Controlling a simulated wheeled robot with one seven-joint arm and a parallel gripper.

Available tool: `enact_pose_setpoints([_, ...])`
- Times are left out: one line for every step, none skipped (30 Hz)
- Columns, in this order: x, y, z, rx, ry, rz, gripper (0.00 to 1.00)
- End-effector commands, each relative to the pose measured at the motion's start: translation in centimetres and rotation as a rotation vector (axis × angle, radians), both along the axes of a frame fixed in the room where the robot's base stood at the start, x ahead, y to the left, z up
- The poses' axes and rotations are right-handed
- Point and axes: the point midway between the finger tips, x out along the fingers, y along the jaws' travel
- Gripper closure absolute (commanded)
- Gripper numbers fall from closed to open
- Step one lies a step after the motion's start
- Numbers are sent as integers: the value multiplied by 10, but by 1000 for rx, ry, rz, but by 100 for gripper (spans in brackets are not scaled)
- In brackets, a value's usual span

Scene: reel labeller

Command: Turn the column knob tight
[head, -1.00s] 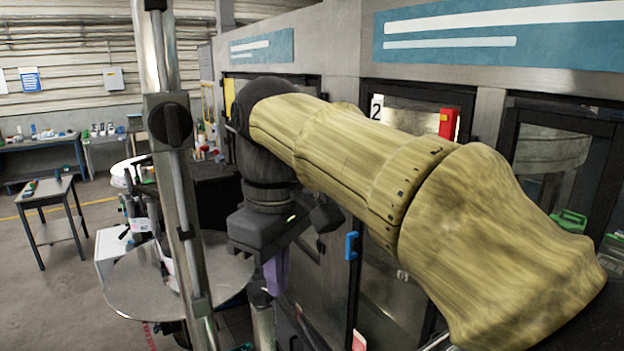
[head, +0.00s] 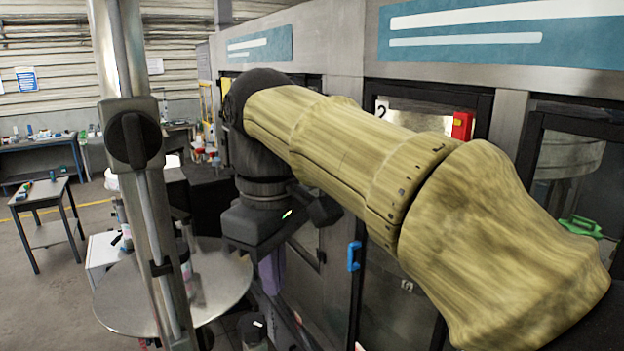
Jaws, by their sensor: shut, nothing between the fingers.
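The column (head: 150,220) is a grey metal post at the left, tilted in the picture. Its black round knob (head: 134,139) sits on a dark clamp block and has a raised grip bar across its face. My gripper (head: 250,228) is black, at the end of my wrist, to the right of the column and lower than the knob. It is shut and empty, apart from the knob. Its fingertips are hard to make out. A round metal disc (head: 225,290) lies low behind the column.
A machine front with glass doors, a blue handle (head: 354,256) and a red box (head: 462,126) stands close on the right. A small table (head: 45,195) and a workbench (head: 40,150) are at the far left, with open floor around them.

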Motion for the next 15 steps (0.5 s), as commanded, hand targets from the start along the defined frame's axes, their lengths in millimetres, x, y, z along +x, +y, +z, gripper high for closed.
enact_pose_setpoints([0, 0, -4, 0, 0, 0, 100])
enact_pose_setpoints([-1, 0, -7, 0, 1, 0, 100])
enact_pose_setpoints([-1, 0, -11, -1, 2, 0, 100])
enact_pose_setpoints([-1, 0, -14, 0, 1, 0, 100])
enact_pose_setpoints([-1, 0, -18, 0, 1, 0, 100])
enact_pose_setpoints([-1, 0, -26, 0, 0, 1, 100])
enact_pose_setpoints([-1, 0, -30, 0, 0, 1, 100])
enact_pose_setpoints([-1, 0, -33, 0, 0, 1, 100])
enact_pose_setpoints([-1, 0, -37, 0, 0, 1, 100])
enact_pose_setpoints([-1, 0, -40, 0, 0, 1, 100])
enact_pose_setpoints([-1, 0, -43, 0, 0, 1, 100])
enact_pose_setpoints([-1, 0, -47, 0, 1, 1, 100])
enact_pose_setpoints([-1, 0, -51, 0, 1, 0, 100])
enact_pose_setpoints([-1, 0, -54, 0, 1, 0, 100])
enact_pose_setpoints([-1, 0, -57, 0, 1, 0, 100])
